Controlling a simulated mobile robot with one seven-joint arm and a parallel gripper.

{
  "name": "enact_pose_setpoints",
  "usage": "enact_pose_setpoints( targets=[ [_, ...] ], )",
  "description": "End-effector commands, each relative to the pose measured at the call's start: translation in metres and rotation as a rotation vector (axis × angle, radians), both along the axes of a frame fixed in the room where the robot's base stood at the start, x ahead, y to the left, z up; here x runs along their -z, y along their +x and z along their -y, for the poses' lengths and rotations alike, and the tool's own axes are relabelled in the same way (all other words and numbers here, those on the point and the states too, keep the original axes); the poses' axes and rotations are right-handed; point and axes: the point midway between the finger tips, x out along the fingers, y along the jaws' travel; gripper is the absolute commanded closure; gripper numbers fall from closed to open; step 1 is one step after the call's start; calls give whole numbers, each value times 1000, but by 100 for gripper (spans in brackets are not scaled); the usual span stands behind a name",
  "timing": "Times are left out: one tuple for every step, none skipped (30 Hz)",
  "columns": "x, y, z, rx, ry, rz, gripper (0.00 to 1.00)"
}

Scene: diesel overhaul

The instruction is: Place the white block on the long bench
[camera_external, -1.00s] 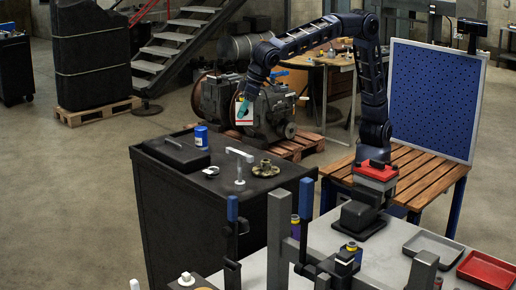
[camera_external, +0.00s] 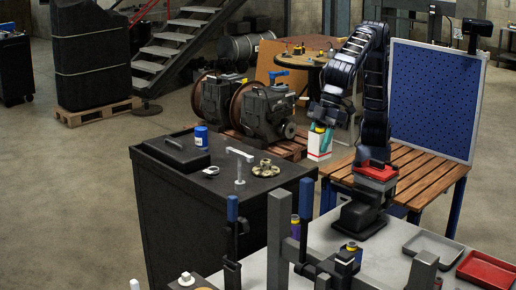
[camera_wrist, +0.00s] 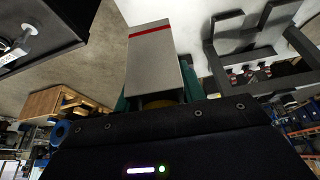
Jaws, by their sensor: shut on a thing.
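The white block (camera_external: 319,147) hangs upright below my gripper (camera_external: 323,127) in the external view, left of the slatted wooden bench (camera_external: 418,178). My gripper is shut on the block. In the wrist view the block (camera_wrist: 154,65) shows a pale grey-white face with a red stripe near its far end, between green fingers. The wooden bench is long and low, with a blue pegboard standing along its back. The block is apart from the bench, the black cabinet and the grey table. I cannot tell its exact height or depth.
A black cabinet (camera_external: 170,215) at left-centre carries a blue can (camera_external: 201,137), a black case and metal parts. A red-topped case (camera_external: 377,170) is at the bench's left part. Engine units (camera_external: 262,108) stand behind on a pallet. The bench's right part looks clear.

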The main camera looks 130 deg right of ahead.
Motion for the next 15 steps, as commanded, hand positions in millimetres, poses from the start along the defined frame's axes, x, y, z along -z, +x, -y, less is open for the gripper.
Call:
enact_pose_setpoints(
  targets=[
    [0,-1,-11,-19,2,1,98],
    [0,-2,-17,-29,2,1,98],
    [0,-3,-24,-40,3,1,98],
    [0,-4,-29,-49,4,1,98],
    [0,-6,-35,-58,5,1,98],
    [0,-7,-42,-71,6,1,98],
    [4,-7,-43,-74,5,-1,98],
    [11,-7,-41,-71,4,-2,98],
    [19,-7,-41,-70,5,-2,98],
    [24,-7,-40,-70,4,-2,98],
    [30,-7,-40,-70,5,-2,98],
    [39,-7,-40,-70,4,-2,98],
    [46,-7,-40,-70,4,-3,98],
    [53,-7,-40,-69,5,-2,98],
    [62,-7,-40,-69,4,-3,98]
  ],
)
